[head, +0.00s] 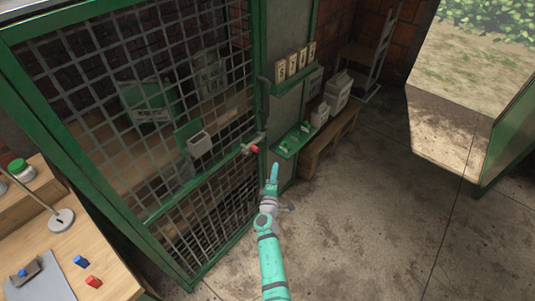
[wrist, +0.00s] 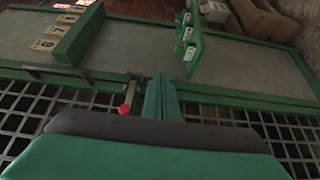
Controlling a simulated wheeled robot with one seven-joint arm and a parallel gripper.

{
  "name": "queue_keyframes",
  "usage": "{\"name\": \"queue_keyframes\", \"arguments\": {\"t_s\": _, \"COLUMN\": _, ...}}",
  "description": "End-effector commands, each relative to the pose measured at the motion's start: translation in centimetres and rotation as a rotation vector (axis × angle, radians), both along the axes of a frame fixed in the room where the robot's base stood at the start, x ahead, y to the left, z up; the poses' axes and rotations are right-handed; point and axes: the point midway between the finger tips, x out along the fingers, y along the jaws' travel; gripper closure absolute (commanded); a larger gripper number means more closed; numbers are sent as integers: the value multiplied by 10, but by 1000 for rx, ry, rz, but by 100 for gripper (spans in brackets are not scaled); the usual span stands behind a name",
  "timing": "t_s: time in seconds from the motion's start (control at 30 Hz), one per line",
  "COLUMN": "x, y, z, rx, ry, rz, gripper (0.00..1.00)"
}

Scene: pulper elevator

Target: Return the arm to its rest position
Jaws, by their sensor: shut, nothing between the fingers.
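My gripper (head: 273,172) is at the end of my teal arm, which reaches up from the bottom middle of the head view. Its fingers are shut with nothing between them. In the wrist view my gripper (wrist: 160,97) points at the green frame of the mesh gate. The mesh gate (head: 165,110) stands upright at the left and looks closed. A red-tipped latch (head: 254,149) sits on its right edge, a little above and left of my gripper. The latch also shows in the wrist view (wrist: 126,108), left of the fingers and apart from them.
A green shelf (head: 292,140) with small tags juts out beside the gate post, near my gripper. A wooden bench (head: 330,138) holds boxes behind it. A wooden table (head: 75,240) with blue and red pieces stands lower left. Open concrete floor (head: 390,230) lies to the right.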

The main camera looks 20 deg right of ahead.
Motion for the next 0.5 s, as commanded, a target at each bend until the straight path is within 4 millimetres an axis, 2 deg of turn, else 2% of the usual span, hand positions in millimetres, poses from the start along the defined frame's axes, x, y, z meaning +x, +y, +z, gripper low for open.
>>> {"name": "queue_keyframes", "arguments": {"t_s": 0.27, "x": -5, "y": 4, "z": -4, "rx": 16, "ry": 0, "rz": 2, "gripper": 100}}
{"name": "queue_keyframes", "arguments": {"t_s": 0.37, "x": -18, "y": 22, "z": -18, "rx": 75, "ry": 2, "rz": 13, "gripper": 100}}
{"name": "queue_keyframes", "arguments": {"t_s": 0.5, "x": -54, "y": 68, "z": -47, "rx": 229, "ry": 4, "rz": 41, "gripper": 100}}
